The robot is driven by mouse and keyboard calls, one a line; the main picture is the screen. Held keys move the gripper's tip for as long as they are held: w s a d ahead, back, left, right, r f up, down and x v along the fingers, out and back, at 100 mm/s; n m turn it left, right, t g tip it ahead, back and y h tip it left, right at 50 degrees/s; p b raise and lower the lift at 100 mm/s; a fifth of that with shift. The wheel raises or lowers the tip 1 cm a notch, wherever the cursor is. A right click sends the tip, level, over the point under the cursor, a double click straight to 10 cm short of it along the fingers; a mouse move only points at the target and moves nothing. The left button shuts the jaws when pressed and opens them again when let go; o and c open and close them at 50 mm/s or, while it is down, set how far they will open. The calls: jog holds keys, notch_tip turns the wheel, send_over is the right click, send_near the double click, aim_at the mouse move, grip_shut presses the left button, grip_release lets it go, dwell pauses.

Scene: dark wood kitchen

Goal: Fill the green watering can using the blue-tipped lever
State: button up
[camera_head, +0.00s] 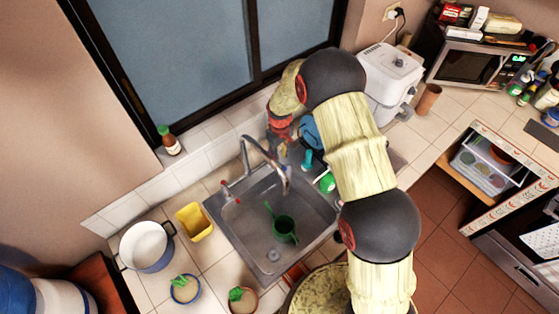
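The green watering can (284,229) sits in the metal sink basin (300,207), its thin spout or handle pointing up and left. The curved faucet (267,151) reaches over the basin, with its outlet behind and above the can. I see no clear stream of water. A red-tipped lever (238,201) is at the left of the faucet. I cannot make out the blue-tipped lever; the area right of the faucet is crowded by my gripper (280,143). My gripper points down behind the sink, close to the faucet's right side. Its fingers are too small and dark to read.
A blue round item (311,134), a teal bottle (307,161) and a green item (327,183) stand right of my gripper. A yellow container (194,222) and a white pot (147,246) are left of the sink. My arm hides the counter to the right.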

jog(key=shift+f+p, duration=0.35)
jog(key=shift+f, duration=1.95)
jog(key=c, duration=0.4)
jog(key=c, duration=0.3)
grip_shut()
